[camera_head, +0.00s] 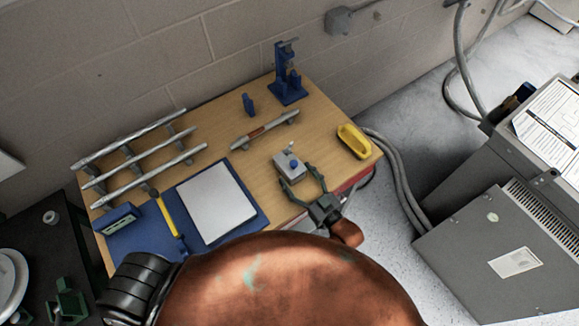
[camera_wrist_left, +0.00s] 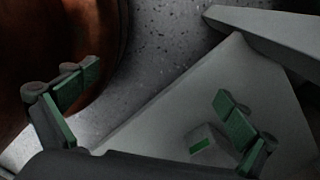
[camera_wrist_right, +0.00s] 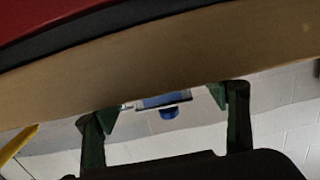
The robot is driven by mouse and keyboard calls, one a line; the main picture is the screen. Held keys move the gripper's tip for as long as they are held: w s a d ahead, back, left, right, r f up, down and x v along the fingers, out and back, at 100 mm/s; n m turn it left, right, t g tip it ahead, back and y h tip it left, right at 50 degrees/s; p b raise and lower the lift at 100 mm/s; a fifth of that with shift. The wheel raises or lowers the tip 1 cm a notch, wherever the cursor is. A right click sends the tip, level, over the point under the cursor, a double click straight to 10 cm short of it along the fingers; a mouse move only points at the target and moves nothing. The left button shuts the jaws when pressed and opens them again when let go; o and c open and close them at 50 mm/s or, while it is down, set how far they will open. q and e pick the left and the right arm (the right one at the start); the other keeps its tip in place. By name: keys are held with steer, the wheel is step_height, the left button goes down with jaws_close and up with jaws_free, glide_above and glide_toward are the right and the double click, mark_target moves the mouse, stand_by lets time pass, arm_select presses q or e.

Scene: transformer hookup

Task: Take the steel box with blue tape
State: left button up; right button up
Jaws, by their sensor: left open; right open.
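A small grey metal box with blue on it (camera_head: 290,165) stands near the front right of the wooden table. It best fits the steel box with blue tape, though the tape itself is too small to make out. My right gripper (camera_head: 302,180) is open at the box's near side, its fingers spread toward it. In the right wrist view, the box (camera_wrist_right: 165,100) shows beyond and between the open fingertips, partly hidden by the table edge. My left gripper (camera_wrist_left: 152,98) is open and empty, away from the box, over grey surfaces.
The wooden table (camera_head: 325,125) holds a yellow tray (camera_head: 353,141) right of the box, a rod on supports (camera_head: 264,130) behind it, and a blue stand (camera_head: 287,80). A white sheet (camera_head: 215,202) on a blue mat lies left. Grey cabinets (camera_head: 510,255) stand right.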

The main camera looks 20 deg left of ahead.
steer(key=x, duration=0.3)
steer(key=shift+w+a+r, duration=0.25)
steer(key=shift+w, duration=0.1)
steer(key=shift+w+a, duration=0.3)
steer(key=shift+a, duration=0.1)
steer(key=shift+c, duration=0.4)
steer(key=c, duration=1.3)
arm_select(q)
steer(key=shift+w, duration=0.4)
arm_select(e)
steer(key=shift+c, duration=0.4)
steer(key=shift+r, duration=0.1)
